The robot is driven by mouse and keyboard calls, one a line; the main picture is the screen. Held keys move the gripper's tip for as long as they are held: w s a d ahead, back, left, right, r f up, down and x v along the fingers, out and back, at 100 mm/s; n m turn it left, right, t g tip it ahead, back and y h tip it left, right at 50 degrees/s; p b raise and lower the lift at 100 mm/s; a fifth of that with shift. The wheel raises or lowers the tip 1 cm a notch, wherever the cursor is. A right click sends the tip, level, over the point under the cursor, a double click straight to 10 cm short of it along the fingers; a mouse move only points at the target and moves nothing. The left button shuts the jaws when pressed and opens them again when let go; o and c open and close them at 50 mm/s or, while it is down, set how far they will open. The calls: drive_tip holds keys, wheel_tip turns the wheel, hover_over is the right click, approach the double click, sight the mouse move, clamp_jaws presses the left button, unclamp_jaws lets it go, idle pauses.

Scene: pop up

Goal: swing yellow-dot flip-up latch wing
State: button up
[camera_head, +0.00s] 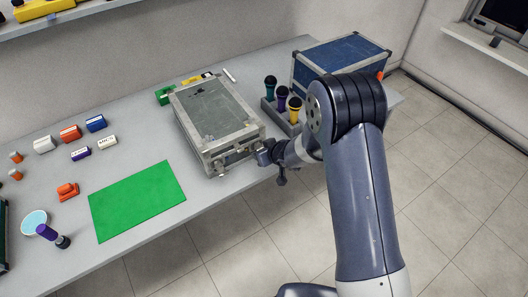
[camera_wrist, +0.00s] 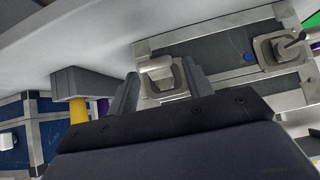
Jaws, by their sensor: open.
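A grey metal-edged case (camera_head: 212,108) lies flat on the table with its front near the table edge. Two latches sit on its front face. In the wrist view one latch (camera_wrist: 158,70) has a light wing and lies between the fingers of my gripper (camera_wrist: 160,84). The other latch (camera_wrist: 278,48) is to the right, with a blue dot (camera_wrist: 247,57) beside it. I see no yellow dot; my finger or the latch may hide it. My gripper (camera_head: 266,154) is open at the case's right front corner in the head view. I cannot tell whether the fingers touch the latch.
A rack with dark, purple and yellow-handled tools (camera_head: 282,100) stands right of the case, with a blue case (camera_head: 345,58) behind. A green mat (camera_head: 137,200) lies to the left, with several small coloured blocks beyond. Open floor (camera_head: 250,230) lies before the table.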

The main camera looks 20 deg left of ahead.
drive_tip(key=shift+r, duration=0.1)
drive_tip(key=v, duration=1)
drive_tip(key=shift+s+d+r, duration=0.15)
drive_tip(key=shift+s+d, duration=0.05)
wheel_tip(320, 180, down, 9)
drive_tip(key=s+d+t+y+b, duration=0.2)
drive_tip(key=t+y+b, duration=0.4)
drive_tip(key=b, duration=2.2)
drive_tip(key=x, duration=1)
drive_tip(key=shift+a+r, duration=0.15)
